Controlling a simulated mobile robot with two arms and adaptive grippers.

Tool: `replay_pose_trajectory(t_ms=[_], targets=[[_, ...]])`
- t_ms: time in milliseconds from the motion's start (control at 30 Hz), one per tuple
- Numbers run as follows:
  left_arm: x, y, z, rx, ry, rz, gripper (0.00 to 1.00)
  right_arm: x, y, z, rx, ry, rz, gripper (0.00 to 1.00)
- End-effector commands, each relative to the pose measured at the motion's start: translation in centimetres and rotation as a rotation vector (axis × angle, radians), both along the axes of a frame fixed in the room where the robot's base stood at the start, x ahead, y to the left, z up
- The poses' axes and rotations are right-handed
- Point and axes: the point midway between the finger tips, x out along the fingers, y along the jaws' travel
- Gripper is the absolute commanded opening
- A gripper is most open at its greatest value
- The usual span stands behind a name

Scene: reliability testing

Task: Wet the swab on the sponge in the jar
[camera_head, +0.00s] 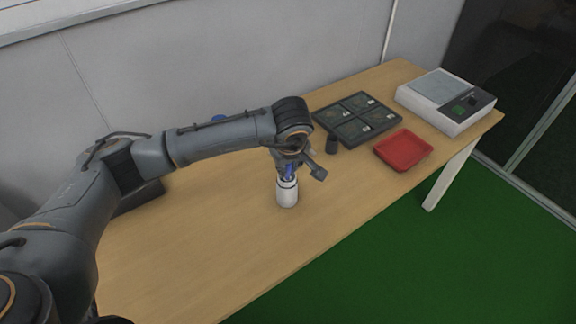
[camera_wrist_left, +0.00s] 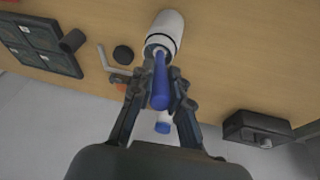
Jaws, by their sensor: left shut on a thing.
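A white jar (camera_head: 287,194) stands upright on the wooden table below my left gripper. It also shows at the top of the left wrist view (camera_wrist_left: 168,29). My left gripper (camera_head: 291,164) is shut on the blue swab (camera_wrist_left: 161,82), which stands roughly upright over the jar. In the left wrist view, the swab's far end meets the jar's mouth, and its tip is hidden there. The sponge inside the jar cannot be seen. My right gripper is in neither view.
A black sectioned tray (camera_head: 335,115), a small black cylinder (camera_head: 331,145), a red tray (camera_head: 403,140) and a white scale (camera_head: 470,122) stand to the right. A blue-capped bottle (camera_wrist_left: 163,126) and a dark box (camera_wrist_left: 240,130) stand behind my arm. The table's front is clear.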

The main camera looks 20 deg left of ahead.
Motion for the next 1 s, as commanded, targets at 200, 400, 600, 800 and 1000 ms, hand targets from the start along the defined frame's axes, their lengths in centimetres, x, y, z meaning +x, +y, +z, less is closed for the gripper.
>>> replay_pose_trajectory(t_ms=[200,400,600,800,1000], targets=[[-0.1,0.0,-0.3,0.002,0.006,0.0,0.0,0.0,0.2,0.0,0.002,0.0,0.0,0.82],[-0.1,0.0,0.2,0.001,0.005,0.0,0.0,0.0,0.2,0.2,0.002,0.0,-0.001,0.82],[-0.1,0.0,1.8,0.001,0.004,0.0,0.0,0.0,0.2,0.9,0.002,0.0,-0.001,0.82],[0.0,0.0,3.5,0.0,0.0,-0.001,0.0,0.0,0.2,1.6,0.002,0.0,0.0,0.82],[0.0,0.0,5.1,0.0,0.0,-0.001,0.0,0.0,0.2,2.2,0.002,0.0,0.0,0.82]])
